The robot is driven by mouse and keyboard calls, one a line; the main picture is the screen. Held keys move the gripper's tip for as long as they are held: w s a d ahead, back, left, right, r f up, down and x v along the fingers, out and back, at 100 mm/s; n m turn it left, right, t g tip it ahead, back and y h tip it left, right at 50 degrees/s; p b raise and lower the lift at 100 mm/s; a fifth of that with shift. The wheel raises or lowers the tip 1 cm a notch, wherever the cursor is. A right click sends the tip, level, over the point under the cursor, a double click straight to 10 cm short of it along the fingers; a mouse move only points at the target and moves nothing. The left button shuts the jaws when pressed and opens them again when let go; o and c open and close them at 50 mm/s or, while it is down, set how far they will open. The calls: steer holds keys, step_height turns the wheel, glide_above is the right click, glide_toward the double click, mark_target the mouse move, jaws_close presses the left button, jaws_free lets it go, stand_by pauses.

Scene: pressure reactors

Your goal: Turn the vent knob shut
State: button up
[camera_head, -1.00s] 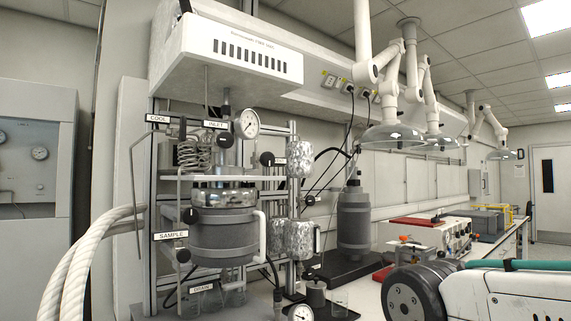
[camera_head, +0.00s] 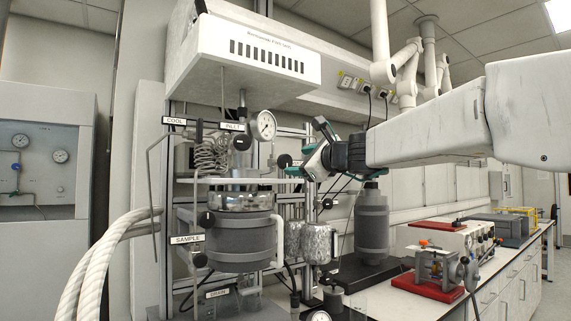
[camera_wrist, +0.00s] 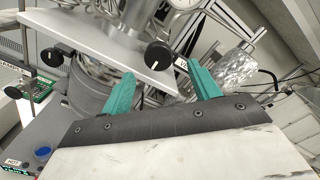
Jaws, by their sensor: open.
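A round black knob (camera_wrist: 158,54) shows in the wrist view beyond and between my teal fingertips. A small white label beside it is mostly hidden by the right finger, so I cannot read it as VENT. In the head view a black knob (camera_head: 284,160) sits on the right of the reactor frame, just left of my gripper (camera_head: 306,160). My gripper, also in the wrist view (camera_wrist: 160,71), is open and empty, with its fingers pointing at the knob. The knob looks apart from both fingers. The reactor vessel (camera_head: 232,246) stands below and to the left.
A pressure gauge (camera_head: 263,126) is above the knob. Other black knobs sit at INLET (camera_head: 242,140) and SAMPLE (camera_head: 200,260). A metal shelf plate (camera_wrist: 95,45) and foil-wrapped cylinders (camera_wrist: 237,69) are close to the fingers. A red-based device (camera_head: 440,275) stands on the right bench.

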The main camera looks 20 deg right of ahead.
mark_target(288, 162)
steer(key=x, duration=0.7)
steer(key=shift+f, duration=0.15)
steer(key=c, duration=1)
